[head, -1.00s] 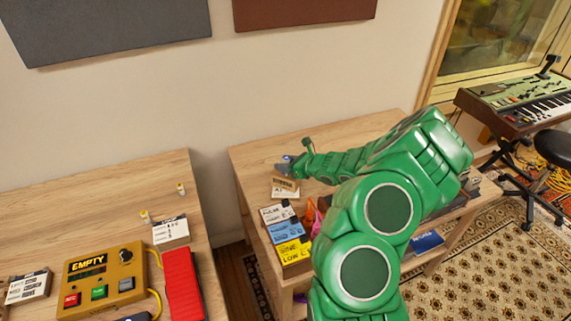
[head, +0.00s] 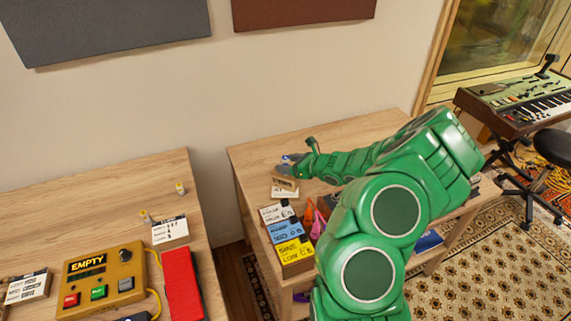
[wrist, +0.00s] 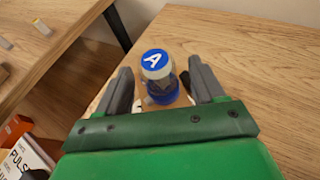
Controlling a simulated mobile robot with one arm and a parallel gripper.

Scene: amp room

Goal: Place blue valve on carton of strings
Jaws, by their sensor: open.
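The blue valve (wrist: 157,75) is a small clear-bodied piece with a blue cap marked "A" and a blue base. It stands between the two fingers of my gripper (wrist: 166,86) in the wrist view, with a gap on each side. My gripper (head: 288,166) is open at the left end of the right wooden table in the head view. A small brown box (head: 285,183), apparently the carton of strings, is just below the fingers. A tan surface shows around the valve's base in the wrist view; I cannot tell for certain whether the valve rests on it.
A white card (head: 283,193) lies in front of the brown box. A crate of labelled boxes (head: 289,245) is at the table's front edge. The left table (head: 90,215) holds a yellow device (head: 102,283) and a red block (head: 183,285). A gap separates the tables. The back of the right table is clear.

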